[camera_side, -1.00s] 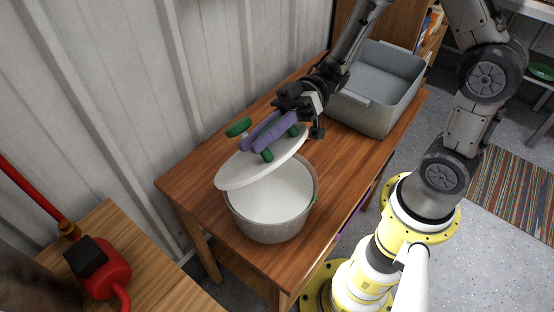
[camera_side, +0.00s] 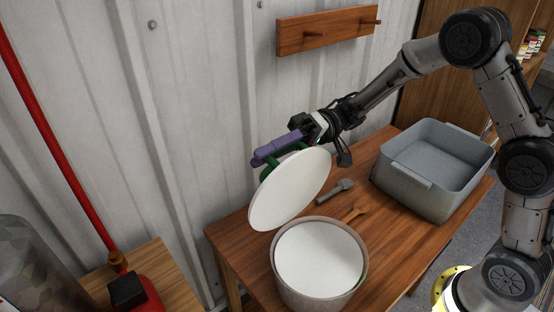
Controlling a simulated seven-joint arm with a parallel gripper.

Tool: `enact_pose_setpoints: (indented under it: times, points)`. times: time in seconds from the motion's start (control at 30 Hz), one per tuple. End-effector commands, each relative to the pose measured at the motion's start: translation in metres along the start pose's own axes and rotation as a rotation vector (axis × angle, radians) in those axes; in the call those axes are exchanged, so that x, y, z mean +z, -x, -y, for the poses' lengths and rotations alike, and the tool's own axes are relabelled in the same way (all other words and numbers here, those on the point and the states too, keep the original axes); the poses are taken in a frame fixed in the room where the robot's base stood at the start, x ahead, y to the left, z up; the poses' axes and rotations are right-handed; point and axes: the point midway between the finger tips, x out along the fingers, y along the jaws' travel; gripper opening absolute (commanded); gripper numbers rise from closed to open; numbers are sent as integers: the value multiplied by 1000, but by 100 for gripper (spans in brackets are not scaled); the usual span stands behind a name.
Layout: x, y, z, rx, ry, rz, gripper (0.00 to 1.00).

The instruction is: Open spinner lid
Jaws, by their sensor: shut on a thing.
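The spinner lid (camera_side: 290,190) is a white disc with a green and purple handle on its top side. It is held in the air, tilted steeply, behind and above the spinner bowl. The spinner bowl (camera_side: 320,262) is round and grey with a white inside, and it stands open on the wooden table (camera_side: 398,245). My gripper (camera_side: 300,132) is at the lid's handle, on the far side of the lid, and is shut on it. The lid hides part of the handle, and the exact finger contact is hard to see. The lid is apart from the bowl.
A grey bin (camera_side: 430,168) stands on the table's right part. A grey tool (camera_side: 335,192) and a small wooden item (camera_side: 355,212) lie behind the bowl. A peg rack (camera_side: 328,30) is on the corrugated wall. A red tank (camera_side: 140,295) stands at lower left.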

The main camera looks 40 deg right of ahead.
Motion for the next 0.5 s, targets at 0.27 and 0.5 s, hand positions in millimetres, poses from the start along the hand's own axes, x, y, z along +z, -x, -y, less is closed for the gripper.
enact_pose_setpoints:
  times: [0.27, 0.5]
  points:
    - [-4, 0, -8, 4, -7, 2, 0]
    - [-3, 0, -9, 5, -10, 3, 0]
